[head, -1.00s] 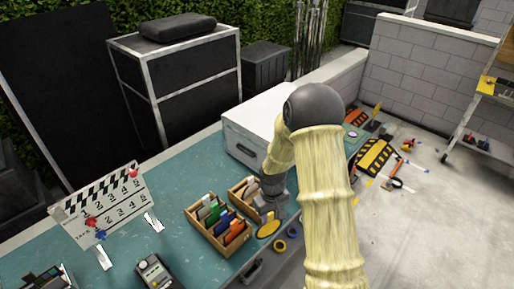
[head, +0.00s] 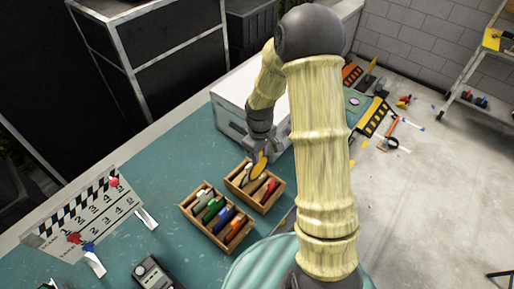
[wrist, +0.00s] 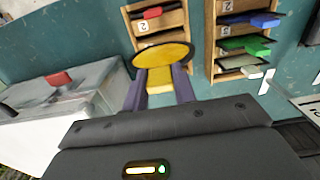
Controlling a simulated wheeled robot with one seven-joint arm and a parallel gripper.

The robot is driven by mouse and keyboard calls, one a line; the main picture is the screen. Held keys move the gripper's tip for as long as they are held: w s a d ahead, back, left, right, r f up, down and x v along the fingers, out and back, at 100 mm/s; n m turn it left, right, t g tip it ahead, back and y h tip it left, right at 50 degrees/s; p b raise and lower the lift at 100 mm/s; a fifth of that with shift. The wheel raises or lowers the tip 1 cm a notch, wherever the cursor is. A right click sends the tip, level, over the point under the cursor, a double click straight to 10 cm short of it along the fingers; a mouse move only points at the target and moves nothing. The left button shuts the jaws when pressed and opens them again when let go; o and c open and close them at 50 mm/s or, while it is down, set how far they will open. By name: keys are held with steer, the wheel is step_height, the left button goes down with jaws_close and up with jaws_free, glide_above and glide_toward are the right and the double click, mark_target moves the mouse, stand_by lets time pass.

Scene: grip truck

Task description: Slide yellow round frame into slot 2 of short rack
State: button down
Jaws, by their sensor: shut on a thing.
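My gripper (head: 258,149) is shut on the yellow round frame (head: 261,166) and holds it over the far side of the short rack (head: 244,199). In the wrist view the yellow round frame (wrist: 162,57) sits between the fingertips of my gripper (wrist: 160,86), its disc pointing toward the short rack (wrist: 129,27). A slot label "2" (wrist: 143,27) shows just beyond the disc. A red frame (wrist: 152,13) stands in a farther slot. The disc hides the rack's nearest part, and I cannot tell whether they touch.
A longer rack (head: 200,229) with several coloured frames stands beside the short rack. A white case (head: 226,108) is close behind my gripper. A clapperboard (head: 85,220) and a dark meter (head: 155,276) stand at left on the teal table (head: 150,185).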

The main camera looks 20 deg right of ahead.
steer(key=shift+s+d, duration=0.15)
steer(key=shift+s, duration=0.15)
steer(key=b, duration=0.4)
glide_above(260, 173)
steer(key=shift+s+f, duration=0.15)
steer(key=shift+f, duration=1.05)
steer(key=shift+s+f, duration=0.1)
steer(key=shift+f, duration=1.1)
steer(key=shift+f+b, duration=2.15)
steer(key=shift+f, duration=1.2)
steer(key=c, duration=1.1)
jaws_free()
steer(key=shift+o, duration=0.2)
steer(key=shift+r, duration=0.15)
step_height(260, 173, up, 17)
steer(key=shift+r+b, duration=0.1)
steer(key=shift+b, duration=1)
